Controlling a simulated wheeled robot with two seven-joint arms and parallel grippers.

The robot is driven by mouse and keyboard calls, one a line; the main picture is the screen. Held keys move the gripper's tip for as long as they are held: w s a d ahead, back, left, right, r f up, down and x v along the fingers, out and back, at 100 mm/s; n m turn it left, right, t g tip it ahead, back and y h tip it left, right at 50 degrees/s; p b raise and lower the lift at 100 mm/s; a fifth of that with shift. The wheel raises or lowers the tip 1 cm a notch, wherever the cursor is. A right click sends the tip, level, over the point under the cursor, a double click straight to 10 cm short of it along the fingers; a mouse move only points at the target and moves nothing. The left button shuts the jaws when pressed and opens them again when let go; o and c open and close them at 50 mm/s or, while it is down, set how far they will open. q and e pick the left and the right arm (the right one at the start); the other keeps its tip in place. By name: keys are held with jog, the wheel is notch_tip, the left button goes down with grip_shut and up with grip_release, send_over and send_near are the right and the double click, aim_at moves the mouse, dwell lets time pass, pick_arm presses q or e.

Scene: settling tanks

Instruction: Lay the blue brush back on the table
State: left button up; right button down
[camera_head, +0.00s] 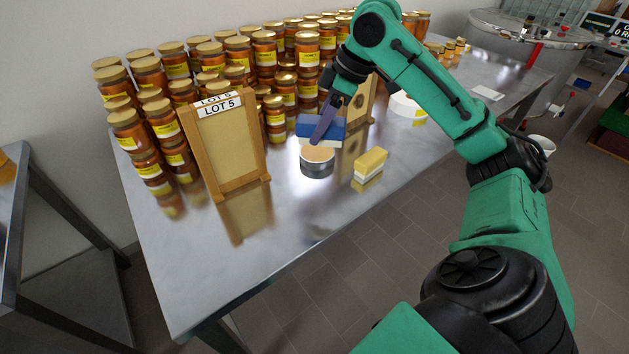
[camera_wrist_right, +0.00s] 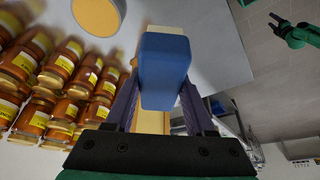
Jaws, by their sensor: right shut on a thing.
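The blue brush (camera_head: 335,132) has a blue block body with pale bristles. It is in my right gripper (camera_head: 322,128), whose purple fingers are shut on it. The brush is over the metal table (camera_head: 290,230), just behind a round tin with a tan lid; I cannot tell whether it touches the tabletop. In the right wrist view the brush (camera_wrist_right: 165,68) sits between the two fingers, its cream side showing at the top. My left gripper (camera_wrist_right: 276,22) shows small at the top right of that view, empty with its fingers apart. It is out of the head view.
The tan-lidded tin (camera_head: 317,162) stands in front of the brush. A yellow block with a white underside (camera_head: 371,163) lies to its right. A LOT 5 board (camera_head: 230,150) and many honey jars (camera_head: 205,65) stand left and behind. The front of the table is clear.

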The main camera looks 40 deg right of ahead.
jog(key=f+b, duration=0.2)
jog(key=f, duration=0.3)
jog(key=f+b, duration=0.2)
jog(key=f, duration=0.4)
jog(key=s+f+b, duration=0.1)
jog(key=f+b, duration=0.1)
jog(key=f, duration=0.4)
pick_arm(q)
notch_tip(320, 180, down, 7)
jog(key=shift+s, duration=0.45)
jog(key=shift+f, duration=0.1)
pick_arm(e)
jog(key=shift+c, duration=1.3)
grip_release()
